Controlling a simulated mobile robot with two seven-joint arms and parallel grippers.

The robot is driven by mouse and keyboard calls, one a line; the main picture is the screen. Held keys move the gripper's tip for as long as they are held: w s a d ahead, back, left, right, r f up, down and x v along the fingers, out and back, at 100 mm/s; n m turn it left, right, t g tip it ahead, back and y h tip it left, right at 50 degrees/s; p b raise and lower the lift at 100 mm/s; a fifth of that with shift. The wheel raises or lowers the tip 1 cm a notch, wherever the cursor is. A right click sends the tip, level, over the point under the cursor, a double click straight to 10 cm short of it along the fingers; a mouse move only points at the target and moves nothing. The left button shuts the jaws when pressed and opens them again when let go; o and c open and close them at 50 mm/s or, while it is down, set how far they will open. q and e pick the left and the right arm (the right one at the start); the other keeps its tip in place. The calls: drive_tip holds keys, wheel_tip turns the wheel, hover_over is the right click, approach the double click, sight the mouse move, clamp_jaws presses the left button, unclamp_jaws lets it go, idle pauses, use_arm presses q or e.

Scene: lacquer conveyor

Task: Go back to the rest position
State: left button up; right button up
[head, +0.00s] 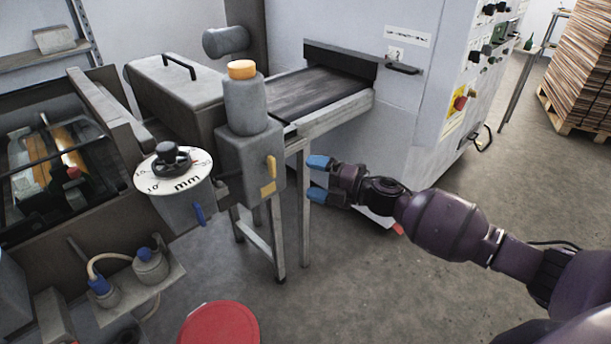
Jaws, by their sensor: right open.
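My right gripper (318,178) is in the middle of the head view, with blue fingertips apart and nothing between them. It is in front of the conveyor's legs and the lower part of the white machine, to the right of the grey post with the orange cap. My right arm (445,222) reaches in from the lower right. My left gripper is not in view.
The conveyor (300,97) runs into the white machine (345,25). A grey post unit (247,150) and a round mm dial (173,170) stand at left. A red round top (219,325) is at the bottom. Stacked boards (585,60) stand far right.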

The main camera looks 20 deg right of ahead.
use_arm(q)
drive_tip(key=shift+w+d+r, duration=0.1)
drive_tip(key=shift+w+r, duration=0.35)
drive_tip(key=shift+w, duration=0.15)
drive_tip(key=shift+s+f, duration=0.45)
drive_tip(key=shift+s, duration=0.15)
use_arm(e)
drive_tip(key=s+f+m+h, duration=0.4)
drive_tip(key=s+f+m, duration=0.3)
drive_tip(key=s, duration=0.3)
drive_tip(key=s+f+m+g+h, duration=0.1)
drive_tip(key=s+f+m+h, duration=0.3)
drive_tip(key=s+f+m, duration=0.3)
drive_tip(key=s+f+m+g+h, duration=0.1)
drive_tip(key=s+f+m+h, duration=0.3)
drive_tip(key=s+f+m, duration=0.4)
drive_tip(key=s+m, duration=0.3)
drive_tip(key=s, duration=0.2)
drive_tip(key=shift+s+m, duration=0.3)
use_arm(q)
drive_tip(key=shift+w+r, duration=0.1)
